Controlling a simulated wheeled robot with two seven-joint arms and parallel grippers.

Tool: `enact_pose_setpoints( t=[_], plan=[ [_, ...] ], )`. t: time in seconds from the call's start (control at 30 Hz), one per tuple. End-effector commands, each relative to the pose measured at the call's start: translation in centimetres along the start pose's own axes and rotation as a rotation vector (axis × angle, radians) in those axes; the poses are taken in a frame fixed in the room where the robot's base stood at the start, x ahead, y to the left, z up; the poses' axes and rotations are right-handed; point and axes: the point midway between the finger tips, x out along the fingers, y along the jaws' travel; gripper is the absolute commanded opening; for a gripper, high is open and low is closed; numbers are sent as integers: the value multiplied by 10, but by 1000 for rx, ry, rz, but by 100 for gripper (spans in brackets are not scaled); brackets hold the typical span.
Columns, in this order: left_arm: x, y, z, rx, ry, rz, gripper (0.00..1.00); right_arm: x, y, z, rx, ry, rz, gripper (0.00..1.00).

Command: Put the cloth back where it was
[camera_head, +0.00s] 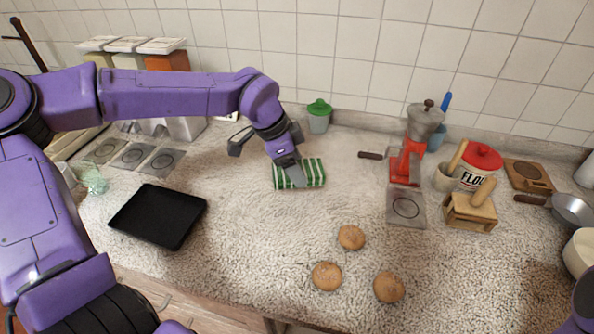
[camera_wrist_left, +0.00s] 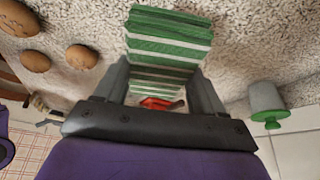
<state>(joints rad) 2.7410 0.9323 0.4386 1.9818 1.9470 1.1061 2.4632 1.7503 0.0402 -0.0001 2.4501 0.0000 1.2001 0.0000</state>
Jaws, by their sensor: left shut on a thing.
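A green and white striped cloth (camera_head: 312,173) is at the middle back of the counter. My left gripper (camera_head: 291,172) reaches it from above and is shut on it near its left part. In the left wrist view the cloth (camera_wrist_left: 168,40) sits between the two fingers (camera_wrist_left: 160,92). I cannot tell whether the cloth touches the counter or is held just above it. My right gripper is not in view; only a bit of purple shows at the lower right edge.
A black tray (camera_head: 158,216) lies at left. Several grey square pads and a green-lidded pot (camera_head: 319,115) stand behind. Three round brown buns (camera_head: 351,237) lie in front.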

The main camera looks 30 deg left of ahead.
Motion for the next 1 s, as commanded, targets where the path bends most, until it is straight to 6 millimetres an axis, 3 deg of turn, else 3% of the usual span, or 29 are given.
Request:
enact_pose_setpoints(
  t=[0.27, 0.4, 0.63, 0.67, 0.7, 0.73, 1.0],
  plan=[
    [36, -27, 6, 0, -3, 1, 36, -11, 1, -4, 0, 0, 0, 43],
    [57, -26, 15, 1, -1, 2, 36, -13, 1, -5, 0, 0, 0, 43],
    [62, -26, 17, 0, 0, 0, 36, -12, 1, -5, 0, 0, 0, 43],
    [62, -26, 17, 0, 0, 0, 76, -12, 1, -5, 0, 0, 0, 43],
    [62, -26, 17, 0, 0, 0, 89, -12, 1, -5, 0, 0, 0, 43],
    [62, -26, 17, 0, 0, 0, 95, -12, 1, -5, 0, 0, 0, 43],
    [60, -26, 16, 1, 1, -1, 95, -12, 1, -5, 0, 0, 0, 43]
  ],
)
